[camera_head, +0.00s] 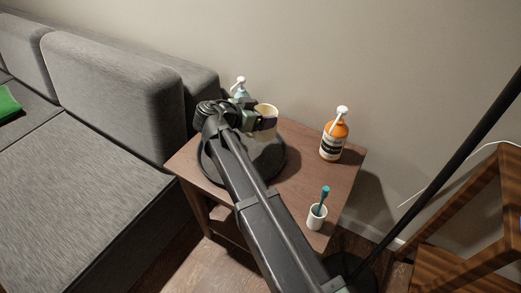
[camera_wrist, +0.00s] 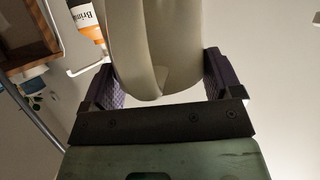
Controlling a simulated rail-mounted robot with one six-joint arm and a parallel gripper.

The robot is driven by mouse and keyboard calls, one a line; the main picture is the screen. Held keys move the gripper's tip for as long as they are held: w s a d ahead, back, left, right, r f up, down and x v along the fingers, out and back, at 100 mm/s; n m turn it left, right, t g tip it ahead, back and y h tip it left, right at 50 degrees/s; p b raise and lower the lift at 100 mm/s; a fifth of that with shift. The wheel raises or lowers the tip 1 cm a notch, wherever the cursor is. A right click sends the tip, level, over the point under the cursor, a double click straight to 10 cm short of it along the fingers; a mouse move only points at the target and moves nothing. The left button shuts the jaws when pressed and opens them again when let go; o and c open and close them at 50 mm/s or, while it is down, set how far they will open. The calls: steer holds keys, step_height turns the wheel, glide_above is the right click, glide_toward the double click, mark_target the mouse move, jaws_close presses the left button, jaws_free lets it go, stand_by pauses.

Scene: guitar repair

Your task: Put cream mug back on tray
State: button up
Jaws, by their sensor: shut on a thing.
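The cream mug (camera_head: 266,118) is in my gripper (camera_head: 256,121), above or at the dark round tray on the side table. In the wrist view the mug (camera_wrist: 157,50) fills the upper middle, between the two purple-padded fingers of my gripper (camera_wrist: 160,80). The fingers are shut on it. The dark round tray (camera_head: 276,165) lies on the left part of the table, partly hidden by my arm. I cannot tell whether the mug touches the tray.
A pale bottle with a white pump (camera_head: 240,88) stands just behind my gripper. An orange pump bottle (camera_head: 334,137) and a white cup with a teal brush (camera_head: 317,213) stand on the wooden table (camera_head: 300,190). A grey sofa (camera_head: 110,90) is at left; a black pole (camera_head: 450,165) rises at right.

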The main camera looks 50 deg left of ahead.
mark_target(253, 134)
step_height(253, 134, down, 8)
steer(key=b, duration=0.5)
steer(key=shift+r+b, duration=0.15)
steer(key=shift+b, duration=0.15)
steer(key=shift+r, duration=0.25)
steer(key=shift+f, duration=0.25)
steer(key=o, duration=1.5)
steer(key=shift+r, duration=0.1)
steer(key=shift+o, duration=0.2)
steer(key=shift+s+r+p, duration=0.25)
steer(key=shift+r+p, duration=0.1)
steer(key=shift+p, duration=0.15)
steer(key=p+v, duration=0.4)
steer(key=v, duration=0.7)
steer(key=shift+s, duration=0.2)
